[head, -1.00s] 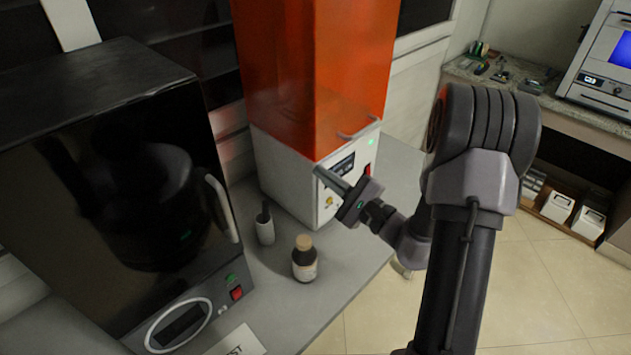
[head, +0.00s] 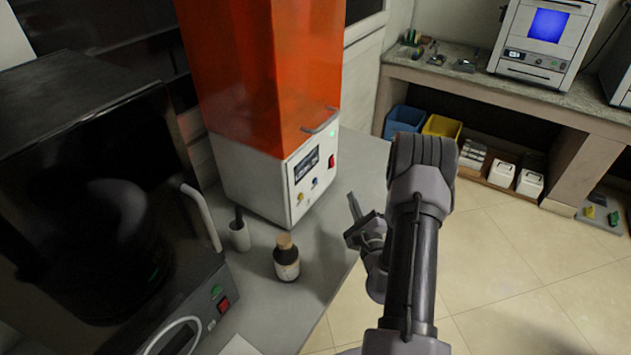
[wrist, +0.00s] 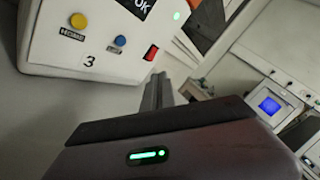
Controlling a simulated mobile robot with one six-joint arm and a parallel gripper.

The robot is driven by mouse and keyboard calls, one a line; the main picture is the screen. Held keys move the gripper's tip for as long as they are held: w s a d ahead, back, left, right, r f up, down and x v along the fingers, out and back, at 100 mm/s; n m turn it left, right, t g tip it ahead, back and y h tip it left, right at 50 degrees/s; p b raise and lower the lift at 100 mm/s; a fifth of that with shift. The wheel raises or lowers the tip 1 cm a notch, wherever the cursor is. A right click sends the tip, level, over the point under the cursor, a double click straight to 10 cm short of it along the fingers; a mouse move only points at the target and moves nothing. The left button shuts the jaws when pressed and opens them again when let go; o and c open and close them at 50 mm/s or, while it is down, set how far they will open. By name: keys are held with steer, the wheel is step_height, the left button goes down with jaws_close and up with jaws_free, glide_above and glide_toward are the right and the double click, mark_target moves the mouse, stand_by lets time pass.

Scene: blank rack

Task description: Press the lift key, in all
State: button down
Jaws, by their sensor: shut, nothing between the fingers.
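The orange-hooded machine (head: 265,165) stands on the bench, its white front panel facing right. In the wrist view the panel (wrist: 105,55) carries a yellow button (wrist: 78,20) labelled HOME and a blue button (wrist: 120,41) whose small label I cannot read clearly. A red switch (wrist: 151,52) sits to their right, and a "3" is printed below. The display (wrist: 140,5) shows "OK" and a green light is lit. In the head view the blue button (head: 315,183) is uncovered. My gripper (head: 352,198) is shut and empty, right of the panel and apart from it.
A brown bottle (head: 287,262) and a white cup with a dark tool (head: 239,236) stand in front of the machine. A black glass-fronted appliance (head: 95,200) fills the left. Open floor lies right; a counter (head: 480,88) with another device is behind.

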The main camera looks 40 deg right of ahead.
mark_target(315, 181)
steer(key=w+a+p, duration=0.2)
steer(key=w+a, duration=0.1)
steer(key=w, duration=0.5)
steer(key=shift+a+p, duration=0.2)
steer(key=shift+p, duration=0.15)
stand_by(1.6)
steer(key=shift+w+a, duration=0.15)
steer(key=shift+w, duration=0.2)
